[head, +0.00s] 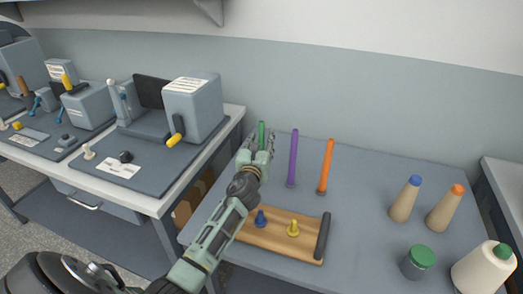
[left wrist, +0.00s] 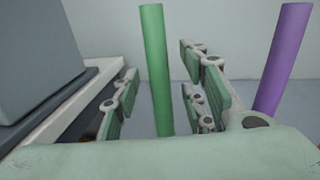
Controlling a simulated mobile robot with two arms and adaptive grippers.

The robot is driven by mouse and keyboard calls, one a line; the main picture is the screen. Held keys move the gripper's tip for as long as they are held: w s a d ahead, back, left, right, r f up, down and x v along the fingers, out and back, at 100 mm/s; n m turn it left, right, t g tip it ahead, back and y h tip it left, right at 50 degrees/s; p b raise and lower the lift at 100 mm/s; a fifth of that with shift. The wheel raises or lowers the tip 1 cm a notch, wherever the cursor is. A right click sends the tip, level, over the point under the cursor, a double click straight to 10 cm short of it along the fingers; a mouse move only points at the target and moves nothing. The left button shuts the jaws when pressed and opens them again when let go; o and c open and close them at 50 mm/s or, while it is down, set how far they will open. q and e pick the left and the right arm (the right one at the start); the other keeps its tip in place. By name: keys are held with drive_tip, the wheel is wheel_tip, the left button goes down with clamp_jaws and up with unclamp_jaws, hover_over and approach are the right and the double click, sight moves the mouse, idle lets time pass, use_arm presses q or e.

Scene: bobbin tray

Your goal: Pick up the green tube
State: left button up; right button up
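The green tube (head: 261,133) stands upright at the back left of the grey table, its lower part hidden behind my left gripper in the head view. My left gripper (head: 257,152) is at the tube. In the left wrist view the green tube (left wrist: 157,75) rises between the spread fingers of my left gripper (left wrist: 160,95), nearer the right-hand fingers. The fingers are open, and a gap shows on the left side of the tube. Whether the right-hand fingers touch it I cannot tell. My right gripper is not in view.
A purple tube (head: 292,160) and an orange tube (head: 326,166) stand to the right. A wooden tray (head: 272,247) with blue and yellow pegs lies in front. A bench (head: 150,205) adjoins left.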

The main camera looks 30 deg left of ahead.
use_arm(q)
drive_tip(key=shift+r, duration=0.1)
clamp_jaws()
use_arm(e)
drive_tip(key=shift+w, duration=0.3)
use_arm(q)
drive_tip(key=shift+w, duration=0.1)
